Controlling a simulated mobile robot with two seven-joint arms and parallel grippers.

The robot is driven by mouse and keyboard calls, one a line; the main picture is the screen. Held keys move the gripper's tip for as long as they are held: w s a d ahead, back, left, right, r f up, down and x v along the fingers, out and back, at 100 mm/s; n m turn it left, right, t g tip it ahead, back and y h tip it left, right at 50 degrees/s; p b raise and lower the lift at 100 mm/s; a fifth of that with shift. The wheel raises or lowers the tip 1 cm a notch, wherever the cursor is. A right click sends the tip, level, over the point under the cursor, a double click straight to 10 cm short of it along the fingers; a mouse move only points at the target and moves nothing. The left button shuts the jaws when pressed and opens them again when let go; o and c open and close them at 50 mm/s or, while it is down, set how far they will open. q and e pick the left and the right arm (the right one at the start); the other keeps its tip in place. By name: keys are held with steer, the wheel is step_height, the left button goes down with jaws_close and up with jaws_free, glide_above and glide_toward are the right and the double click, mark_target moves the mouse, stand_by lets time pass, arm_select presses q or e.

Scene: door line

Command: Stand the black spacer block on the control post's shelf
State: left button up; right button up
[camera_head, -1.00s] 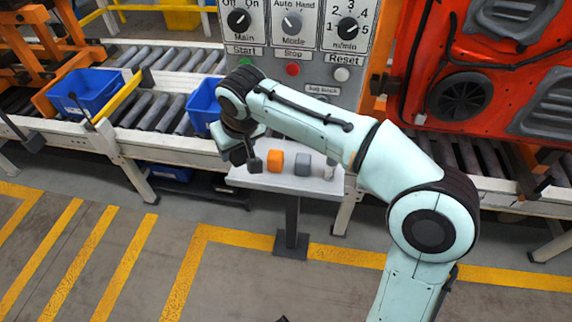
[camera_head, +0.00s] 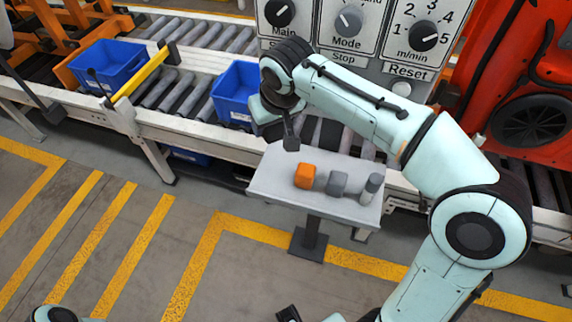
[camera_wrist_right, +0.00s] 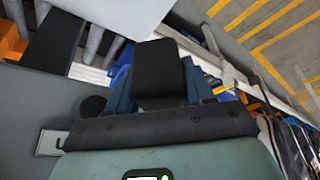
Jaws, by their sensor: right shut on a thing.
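The black spacer block (camera_wrist_right: 160,72) is held between the dark fingers of my right gripper in the right wrist view. In the head view my right gripper (camera_head: 281,130) is above the back left part of the control post's shelf (camera_head: 272,178), apart from it. A dark finger end shows there; the block is not clearly distinguishable from it. The shelf's left part is bare. Only a dark piece, probably my left gripper (camera_head: 289,314), shows at the bottom edge.
The control panel (camera_head: 378,70) with knobs stands behind the shelf, partly covered by my right arm. A roller conveyor with blue bins (camera_head: 108,66) (camera_head: 236,92) runs behind. A red machine part (camera_head: 535,80) is at the right. Floor with yellow stripes lies clear in front.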

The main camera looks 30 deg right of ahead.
mark_target(272, 168)
step_height(272, 168, down, 15)
steer(key=shift+d+f+b, duration=0.1)
steer(key=shift+b, duration=1.05)
steer(key=shift+f, duration=0.15)
steer(key=o, duration=1.1)
steer(key=shift+c, duration=0.2)
steer(key=shift+r, duration=0.3)
steer(key=p+v, duration=0.1)
steer(key=v, duration=1.1)
